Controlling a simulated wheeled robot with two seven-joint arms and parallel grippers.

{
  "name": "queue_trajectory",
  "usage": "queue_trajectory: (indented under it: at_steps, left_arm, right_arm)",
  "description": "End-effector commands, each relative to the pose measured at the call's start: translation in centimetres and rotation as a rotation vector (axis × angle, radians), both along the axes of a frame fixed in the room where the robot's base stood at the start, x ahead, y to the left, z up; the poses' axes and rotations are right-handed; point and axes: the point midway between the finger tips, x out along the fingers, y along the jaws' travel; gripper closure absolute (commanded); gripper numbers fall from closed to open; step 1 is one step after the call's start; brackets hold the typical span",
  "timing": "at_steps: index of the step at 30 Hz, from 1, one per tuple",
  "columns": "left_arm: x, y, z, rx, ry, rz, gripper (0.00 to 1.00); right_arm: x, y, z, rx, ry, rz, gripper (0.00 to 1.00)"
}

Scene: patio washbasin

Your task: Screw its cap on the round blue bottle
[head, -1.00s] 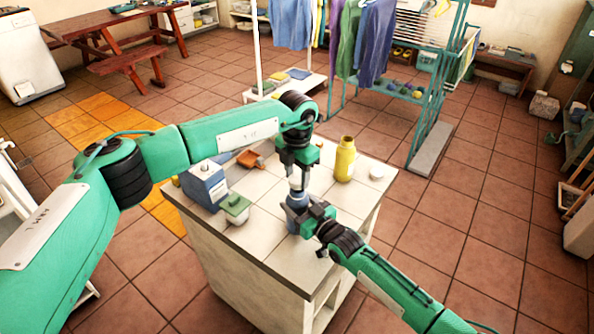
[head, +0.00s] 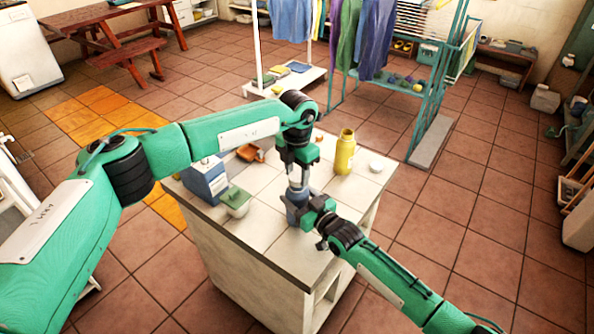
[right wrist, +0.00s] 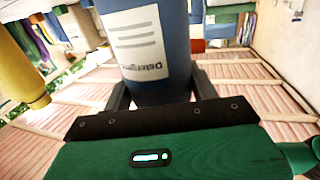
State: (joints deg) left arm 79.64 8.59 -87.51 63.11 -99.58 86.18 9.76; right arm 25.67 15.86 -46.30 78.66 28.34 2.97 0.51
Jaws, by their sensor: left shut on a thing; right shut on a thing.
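The round blue bottle (head: 294,212) stands upright near the middle of the tiled counter. My right gripper (head: 303,209) is shut around its body from the front right. In the right wrist view the blue bottle (right wrist: 178,75) sits between the two dark fingers, its white detergent label facing the camera. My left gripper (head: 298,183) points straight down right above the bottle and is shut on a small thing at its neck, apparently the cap. The fingers hide most of it, and I cannot tell how it sits on the neck.
On the tiled counter (head: 285,248), a yellow bottle (head: 345,153) and a white round lid (head: 376,166) stand behind right. A blue box (head: 206,182), a green-lidded container (head: 237,202) and an orange-brown item (head: 250,153) are to the left. The counter's front is clear.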

Motion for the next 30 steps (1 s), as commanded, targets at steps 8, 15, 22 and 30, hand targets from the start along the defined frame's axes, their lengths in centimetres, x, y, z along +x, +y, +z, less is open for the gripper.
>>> queue_trajectory:
  at_steps: [8,15,22,30]
  left_arm:
    - [0.0,0.0,0.0,0.000,0.000,0.000,0.79]
    - [0.0,0.0,-0.4,0.001,0.001,0.000,0.79]
    - [0.0,0.0,-0.9,0.001,0.001,0.001,0.79]
    - [0.0,0.0,-1.1,0.000,0.000,-0.026,0.79]
  right_arm:
    - [0.0,0.0,0.0,-0.001,0.000,0.000,0.82]
    - [0.0,0.0,0.0,-0.001,0.000,0.000,0.82]
    - [0.0,0.0,0.0,-0.001,0.000,0.000,0.82]
    - [0.0,0.0,-0.1,-0.001,0.000,-0.001,1.00]
